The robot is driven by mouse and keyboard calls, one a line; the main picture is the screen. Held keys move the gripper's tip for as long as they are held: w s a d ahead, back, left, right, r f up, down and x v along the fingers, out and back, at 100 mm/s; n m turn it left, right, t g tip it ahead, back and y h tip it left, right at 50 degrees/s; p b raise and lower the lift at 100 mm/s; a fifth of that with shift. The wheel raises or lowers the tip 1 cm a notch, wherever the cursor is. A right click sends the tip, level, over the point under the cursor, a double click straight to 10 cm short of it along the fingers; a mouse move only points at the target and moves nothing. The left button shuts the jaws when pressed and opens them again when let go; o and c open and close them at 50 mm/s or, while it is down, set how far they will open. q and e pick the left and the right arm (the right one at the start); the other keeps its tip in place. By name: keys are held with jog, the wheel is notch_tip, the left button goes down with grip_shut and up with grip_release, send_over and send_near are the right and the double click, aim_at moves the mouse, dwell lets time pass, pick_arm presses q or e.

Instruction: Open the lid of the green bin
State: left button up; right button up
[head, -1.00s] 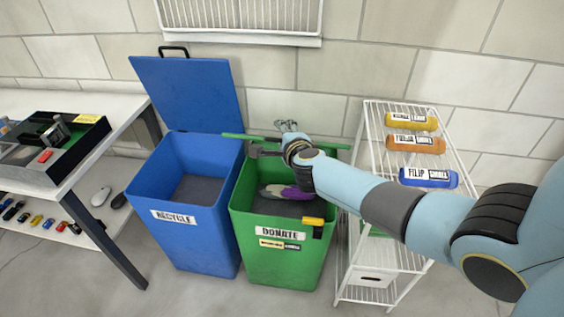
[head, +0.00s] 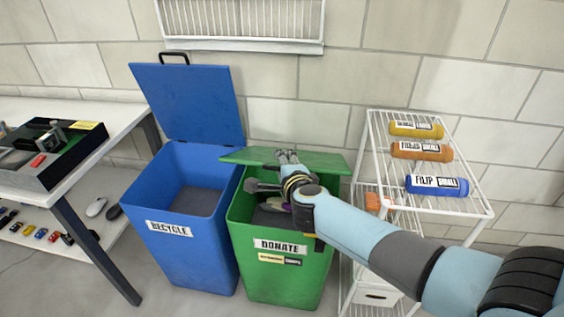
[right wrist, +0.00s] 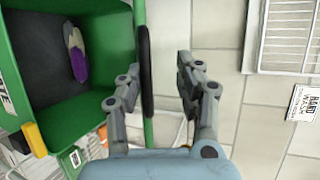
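The green bin (head: 288,278), labelled DONATE, stands right of the blue bin. Its lid (head: 318,164) is partly raised, hinged at the back, and its face shows as a narrow band. In the right wrist view the lid (right wrist: 139,14) is nearly edge-on, with a black handle bar (right wrist: 146,75) along it. My right gripper (head: 275,171) reaches in from the right at the lid's front edge. Its fingers (right wrist: 155,86) are apart, one on each side of the bar, with visible gaps. A purple and grey item (right wrist: 77,55) lies inside the bin. My left gripper is out of view.
The blue RECYCLE bin (head: 192,252) stands close on the left, its lid (head: 190,105) upright. A white wire rack (head: 470,205) with several bottles is close on the right. A table (head: 100,130) is at far left, a wall behind.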

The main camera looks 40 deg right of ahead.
jog(key=p+v, duration=0.4)
jog(key=v, duration=0.7)
jog(key=shift+s+r+p, duration=0.2)
jog(key=shift+s+p, duration=0.05)
jog(key=shift+p, duration=0.05)
jog(key=shift+a, duration=0.1)
dwell(0.3)
dwell(0.5)
